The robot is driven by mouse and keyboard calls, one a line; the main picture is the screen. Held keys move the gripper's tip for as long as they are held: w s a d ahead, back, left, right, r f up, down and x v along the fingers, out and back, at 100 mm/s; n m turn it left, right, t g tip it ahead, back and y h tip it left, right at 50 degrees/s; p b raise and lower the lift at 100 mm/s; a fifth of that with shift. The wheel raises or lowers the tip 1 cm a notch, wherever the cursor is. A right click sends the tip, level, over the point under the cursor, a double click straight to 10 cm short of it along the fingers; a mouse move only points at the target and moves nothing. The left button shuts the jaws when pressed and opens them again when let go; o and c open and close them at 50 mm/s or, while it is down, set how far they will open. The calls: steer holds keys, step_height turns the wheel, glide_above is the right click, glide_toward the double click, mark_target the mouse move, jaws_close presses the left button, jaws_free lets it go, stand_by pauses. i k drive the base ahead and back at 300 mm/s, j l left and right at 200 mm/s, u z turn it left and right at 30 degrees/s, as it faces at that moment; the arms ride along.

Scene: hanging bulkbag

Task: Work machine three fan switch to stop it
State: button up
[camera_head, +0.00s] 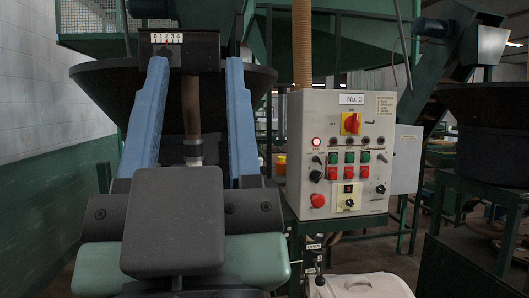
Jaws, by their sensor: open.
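A pale grey control panel (340,165) marked "No. 3" stands right of centre, facing me. It carries a red rotary switch on a yellow plate (351,123), a lit red lamp (316,142), rows of green buttons (349,157) and red buttons (349,173), and several black knobs. Low on it are a red mushroom button (317,200) and a small yellow-plated switch (348,197). The small labels are unreadable, so I cannot tell which is the fan switch. My gripper (196,66) is open and empty, its two blue fingers pointing forward and up, left of the panel.
A black hopper (90,72) and a counter plate reading 01234 (166,38) stand beyond my gripper. A tan hose (302,45) rises above the panel. A grey box (406,158) adjoins its right side. A whitish lidded container (362,286) and a lever sit below.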

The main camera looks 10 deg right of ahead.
mark_target(315, 175)
steer(key=i+l, duration=0.2)
steer(key=l, duration=0.15)
steer(key=i+l, duration=0.25)
steer(key=l, duration=0.15)
steer(key=i+l, duration=0.2)
steer(key=l, duration=0.15)
steer(key=i+l, duration=0.2)
steer(key=l, duration=0.15)
